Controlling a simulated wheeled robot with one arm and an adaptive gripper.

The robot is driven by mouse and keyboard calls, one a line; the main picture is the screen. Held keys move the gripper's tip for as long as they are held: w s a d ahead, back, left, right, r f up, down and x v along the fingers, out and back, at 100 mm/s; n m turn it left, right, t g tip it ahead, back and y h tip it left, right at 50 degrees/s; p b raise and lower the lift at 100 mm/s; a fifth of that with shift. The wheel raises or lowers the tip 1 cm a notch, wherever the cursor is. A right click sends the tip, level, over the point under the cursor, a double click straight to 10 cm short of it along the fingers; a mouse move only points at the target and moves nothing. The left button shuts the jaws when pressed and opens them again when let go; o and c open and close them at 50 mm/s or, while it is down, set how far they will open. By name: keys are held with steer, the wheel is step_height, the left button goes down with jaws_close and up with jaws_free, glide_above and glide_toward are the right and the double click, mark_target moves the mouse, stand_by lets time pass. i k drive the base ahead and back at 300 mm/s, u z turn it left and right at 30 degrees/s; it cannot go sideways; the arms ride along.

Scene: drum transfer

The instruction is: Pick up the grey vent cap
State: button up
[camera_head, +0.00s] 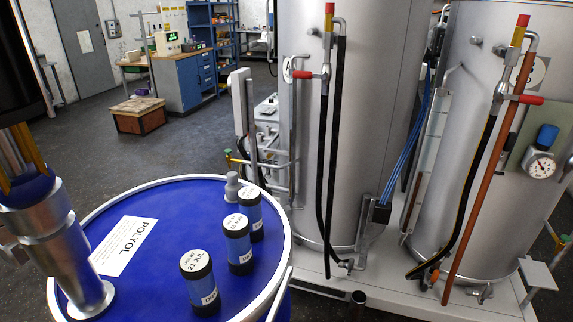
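A small grey cap (232,186), which looks like the vent cap, stands upright near the far right rim of the blue drum's lid (165,225). It is just behind and left of the blue sample cylinders, and its lower part is close to them. My gripper is not in view, so its state and its distance from the cap are hidden.
Several blue cylinders with black ends (238,243) stand on the lid near the cap. A metal tube fitting (62,250) rises at the lid's left. Tall steel tanks (385,100) with hoses stand behind right. A wooden crate (139,115) sits on open floor.

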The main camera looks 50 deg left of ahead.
mark_target(233, 187)
steer(key=i, duration=2.2)
steer(key=u, duration=4.55)
steer(key=i, duration=1)
